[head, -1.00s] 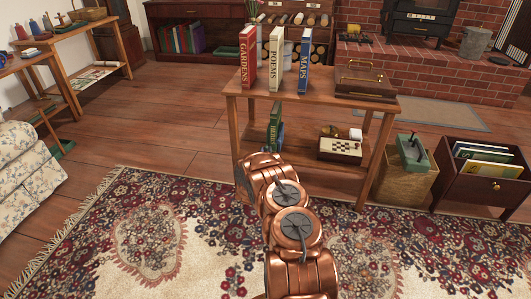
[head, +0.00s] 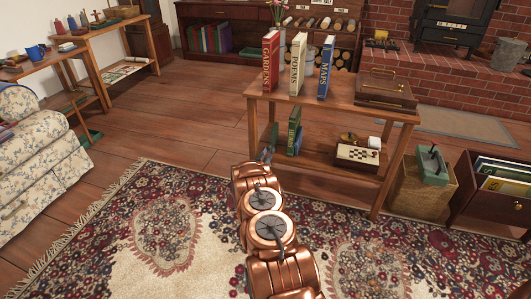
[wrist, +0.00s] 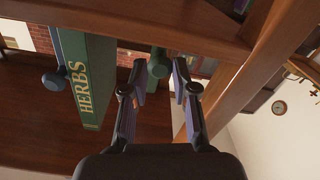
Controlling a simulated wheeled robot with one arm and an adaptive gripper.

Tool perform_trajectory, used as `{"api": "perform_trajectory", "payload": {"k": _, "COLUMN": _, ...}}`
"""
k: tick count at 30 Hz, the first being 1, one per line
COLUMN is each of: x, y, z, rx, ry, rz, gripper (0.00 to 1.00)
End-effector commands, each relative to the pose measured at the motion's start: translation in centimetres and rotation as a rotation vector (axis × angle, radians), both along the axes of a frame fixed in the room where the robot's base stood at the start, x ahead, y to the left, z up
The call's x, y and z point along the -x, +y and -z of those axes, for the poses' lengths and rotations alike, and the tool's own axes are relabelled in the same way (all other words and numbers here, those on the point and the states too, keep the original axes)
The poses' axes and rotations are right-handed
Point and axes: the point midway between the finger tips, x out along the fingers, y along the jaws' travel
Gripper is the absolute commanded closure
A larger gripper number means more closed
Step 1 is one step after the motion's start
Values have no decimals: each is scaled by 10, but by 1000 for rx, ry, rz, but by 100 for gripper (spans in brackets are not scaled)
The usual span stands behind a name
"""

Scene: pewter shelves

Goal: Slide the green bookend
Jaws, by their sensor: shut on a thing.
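The green bookend (wrist: 159,55) stands on the lower shelf in the wrist view, with its round knob between my fingertips. It also shows in the head view (head: 272,134), left of the herbs book. My gripper (wrist: 158,70) is shut on the bookend. In the head view my arm hides most of the gripper. The green herbs book (wrist: 92,85) stands upright left of the gripper in the wrist view, and in the head view (head: 293,128). A gap shows between book and green bookend. A blue bookend (wrist: 70,50) with a knob stands against the book's other side.
The lower shelf (head: 318,165) also holds a checkered game board (head: 357,156). The wooden upper shelf (head: 340,95) lies close above, carrying three upright books and a brown case (head: 386,90). A shelf post (wrist: 255,65) stands close right of my gripper in the wrist view.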

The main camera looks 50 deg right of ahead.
Motion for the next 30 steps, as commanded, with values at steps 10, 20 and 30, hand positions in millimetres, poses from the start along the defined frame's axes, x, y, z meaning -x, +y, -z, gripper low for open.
{"api": "perform_trajectory", "payload": {"k": 10, "x": 0, "y": 0, "z": -2, "rx": 2, "ry": -2, "rz": 0, "gripper": 50}}
{"api": "perform_trajectory", "payload": {"k": 20, "x": -1, "y": 1, "z": -1, "rx": 1, "ry": -2, "rz": -1, "gripper": 47}}
{"api": "perform_trajectory", "payload": {"k": 30, "x": 8, "y": 20, "z": -1, "rx": 1, "ry": 0, "rz": -1, "gripper": 47}}
